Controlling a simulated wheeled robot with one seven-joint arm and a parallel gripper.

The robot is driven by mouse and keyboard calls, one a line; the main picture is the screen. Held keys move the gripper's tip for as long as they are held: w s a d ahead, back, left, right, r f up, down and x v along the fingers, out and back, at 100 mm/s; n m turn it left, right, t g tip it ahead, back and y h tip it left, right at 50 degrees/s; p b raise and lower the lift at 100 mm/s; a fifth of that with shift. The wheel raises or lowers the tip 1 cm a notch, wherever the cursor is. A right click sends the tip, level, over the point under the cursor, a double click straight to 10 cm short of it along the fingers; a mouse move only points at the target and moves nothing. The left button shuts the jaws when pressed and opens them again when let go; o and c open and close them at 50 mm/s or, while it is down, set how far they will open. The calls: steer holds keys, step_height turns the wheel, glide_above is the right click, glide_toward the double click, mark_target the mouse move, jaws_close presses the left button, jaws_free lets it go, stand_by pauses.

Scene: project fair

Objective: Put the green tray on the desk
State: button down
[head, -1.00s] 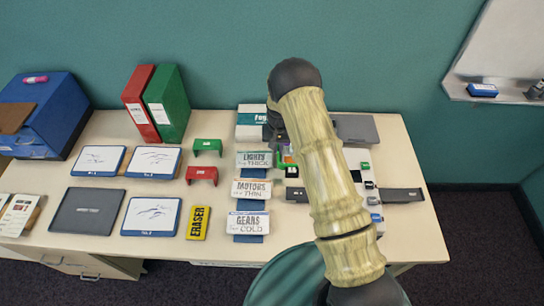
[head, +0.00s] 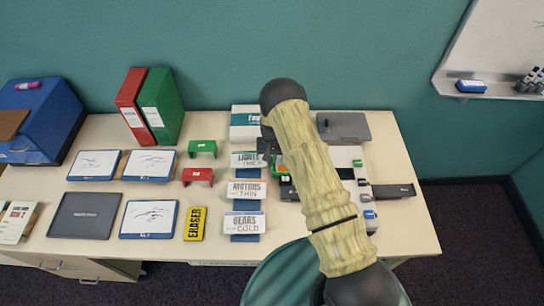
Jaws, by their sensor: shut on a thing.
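A small green tray (head: 278,161) with an orange bit in it shows at the left edge of my arm, over the right part of the desk. My arm hides most of it. My gripper (head: 266,147) shows only as a dark piece beside the tray, and it is shut on the tray. Its fingertips are hidden, and I cannot tell whether the tray touches the surface below. The pale desk (head: 408,150) stands against the green wall.
Three signs (head: 245,190) stand left of my arm, near green (head: 202,147) and red (head: 197,176) brackets and a yellow eraser box (head: 195,223). A grey case (head: 343,126) and a pale board with small parts (head: 347,158) lie right. Bare desk shows at the right edge.

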steer(key=shift+f, duration=0.1)
steer(key=c, duration=1.8)
jaws_free()
steer(key=shift+c, duration=0.2)
step_height(320, 180, up, 12)
steer(key=b, duration=0.3)
steer(key=shift+r, duration=0.25)
